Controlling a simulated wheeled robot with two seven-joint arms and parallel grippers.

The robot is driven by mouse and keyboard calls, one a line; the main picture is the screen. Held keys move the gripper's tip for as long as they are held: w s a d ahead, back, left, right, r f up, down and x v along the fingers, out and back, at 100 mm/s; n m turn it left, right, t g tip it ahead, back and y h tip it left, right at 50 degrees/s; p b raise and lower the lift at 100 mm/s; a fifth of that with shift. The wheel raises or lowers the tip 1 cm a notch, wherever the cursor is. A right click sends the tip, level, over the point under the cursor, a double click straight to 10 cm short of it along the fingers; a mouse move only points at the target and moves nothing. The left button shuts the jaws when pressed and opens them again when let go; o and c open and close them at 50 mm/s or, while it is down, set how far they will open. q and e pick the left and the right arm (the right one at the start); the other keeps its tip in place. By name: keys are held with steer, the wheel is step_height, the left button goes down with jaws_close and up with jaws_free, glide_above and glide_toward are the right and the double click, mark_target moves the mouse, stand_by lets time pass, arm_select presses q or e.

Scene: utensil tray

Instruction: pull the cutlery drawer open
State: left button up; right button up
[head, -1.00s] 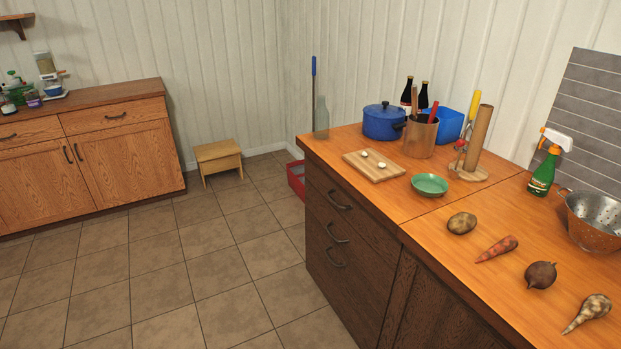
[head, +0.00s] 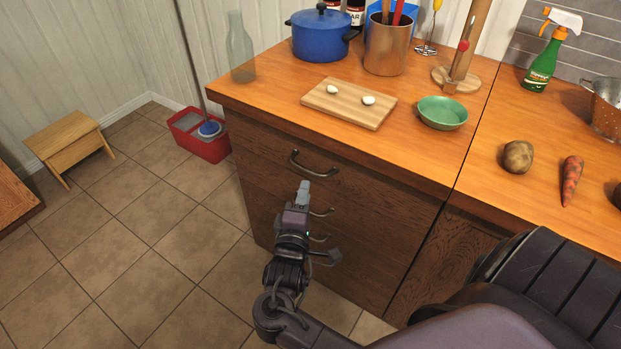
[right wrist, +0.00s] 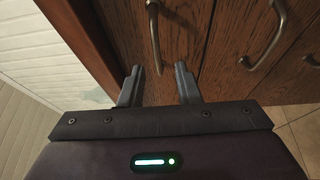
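The drawer unit is dark wood with several drawers, all shut. The top drawer (head: 350,176) has a dark curved handle (head: 313,165); which drawer holds cutlery is not marked. My right gripper (head: 303,192) is in front of the unit, just below and short of the top handle. In the right wrist view its two fingers (right wrist: 158,80) are apart and empty. A drawer handle (right wrist: 154,38) lies ahead of the gap between them, apparently not gripped. Lower handles show to the right there (right wrist: 268,38). My left gripper is not in view.
The wooden counter (head: 270,97) above carries a cutting board (head: 340,110) with two small pale items, a green bowl (head: 442,112) and a blue pot (head: 320,38). A red bucket (head: 200,140) stands on the floor left of the unit. The tiled floor in front is clear.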

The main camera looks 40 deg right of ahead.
mark_target(311, 172)
steer(key=x, duration=0.7)
steer(key=shift+w+d+r, duration=0.15)
steer(key=shift+d+r, duration=0.05)
steer(key=shift+d, duration=0.15)
jaws_close()
